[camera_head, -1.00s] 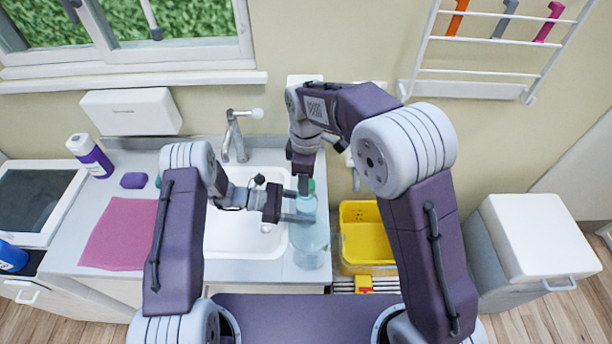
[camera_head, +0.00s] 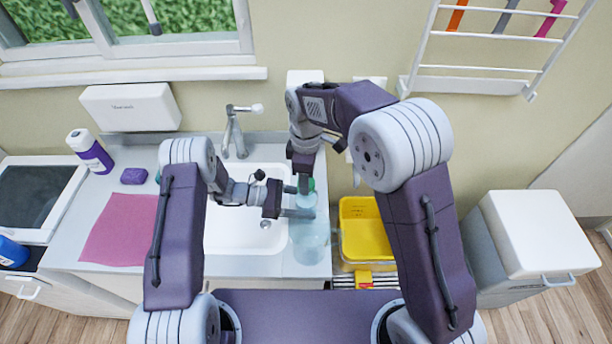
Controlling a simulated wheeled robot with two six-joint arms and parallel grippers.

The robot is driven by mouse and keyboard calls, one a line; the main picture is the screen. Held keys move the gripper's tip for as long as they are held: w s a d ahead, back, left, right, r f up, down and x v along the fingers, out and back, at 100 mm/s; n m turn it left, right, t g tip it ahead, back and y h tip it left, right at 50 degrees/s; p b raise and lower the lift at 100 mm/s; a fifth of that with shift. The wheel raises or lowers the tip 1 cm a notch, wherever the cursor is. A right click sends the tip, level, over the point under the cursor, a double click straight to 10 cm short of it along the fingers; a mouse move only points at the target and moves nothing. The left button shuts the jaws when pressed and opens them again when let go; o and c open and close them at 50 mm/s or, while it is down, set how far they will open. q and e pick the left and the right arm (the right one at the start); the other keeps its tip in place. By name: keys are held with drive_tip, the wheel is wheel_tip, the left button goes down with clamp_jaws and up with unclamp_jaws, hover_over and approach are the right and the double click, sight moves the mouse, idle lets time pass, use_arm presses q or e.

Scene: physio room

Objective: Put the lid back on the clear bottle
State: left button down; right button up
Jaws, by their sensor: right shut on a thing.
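The clear bottle (camera_head: 311,244) stands upright at the right end of the counter, beside the sink. The green lid (camera_head: 311,184) is at the bottle's top, between the fingers of my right gripper (camera_head: 305,185), which comes down from above and is shut on it. I cannot tell whether the lid is seated on the neck. My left gripper (camera_head: 298,201) reaches in from the left, with its fingers apart at the bottle's upper part. I cannot tell whether they press on the bottle. The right gripper partly hides the lid and neck.
The white sink (camera_head: 240,236) and its tap (camera_head: 234,132) lie left of the bottle. A pink cloth (camera_head: 118,232), a purple block (camera_head: 134,176) and a white-and-purple bottle (camera_head: 90,152) are farther left. A yellow bin (camera_head: 365,235) stands just right of the counter.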

drive_tip(key=shift+f, duration=0.2)
drive_tip(key=m, duration=2.7)
drive_tip(key=shift+m, duration=0.3)
drive_tip(key=m, duration=0.6)
drive_tip(key=shift+m, duration=0.3)
drive_tip(key=m, duration=0.5)
drive_tip(key=shift+f+m, duration=0.1)
drive_tip(key=shift+m, duration=0.3)
drive_tip(key=m, duration=0.5)
drive_tip(key=shift+d, duration=0.1)
